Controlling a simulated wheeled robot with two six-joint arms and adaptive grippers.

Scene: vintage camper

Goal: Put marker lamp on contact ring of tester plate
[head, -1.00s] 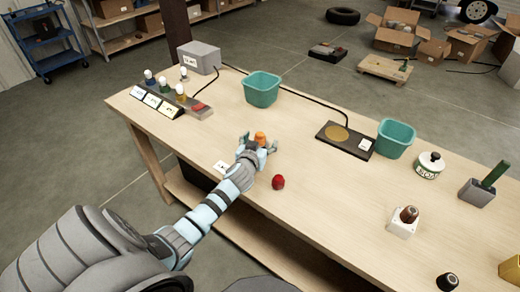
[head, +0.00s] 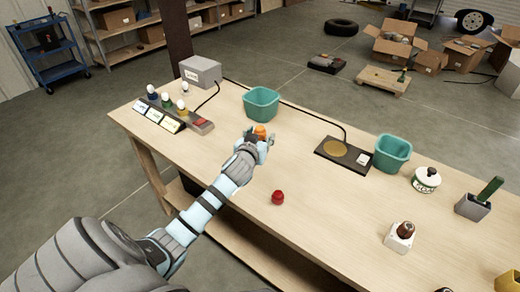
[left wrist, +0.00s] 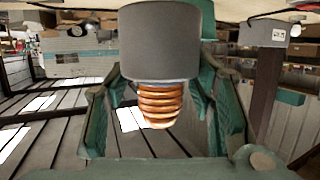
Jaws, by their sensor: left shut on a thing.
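The marker lamp (head: 260,130) is orange and held upright in my left gripper (head: 259,138), above the table left of the middle. In the left wrist view the lamp has a ribbed orange lens (left wrist: 160,103) and a grey cylindrical base (left wrist: 160,42), between my two teal fingers. The tester plate (head: 328,158) is a dark slab on the table to the right of the gripper. Its round gold contact ring (head: 336,148) is bare, with a small white label block (head: 364,159) beside it. My right gripper is not in view.
A red lamp (head: 277,197) lies nearer the front edge. Teal bins (head: 262,103) and (head: 392,153) stand behind the gripper and right of the plate. A lamp panel (head: 172,115) and grey box (head: 201,71) are at left. A black cable runs along the back.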

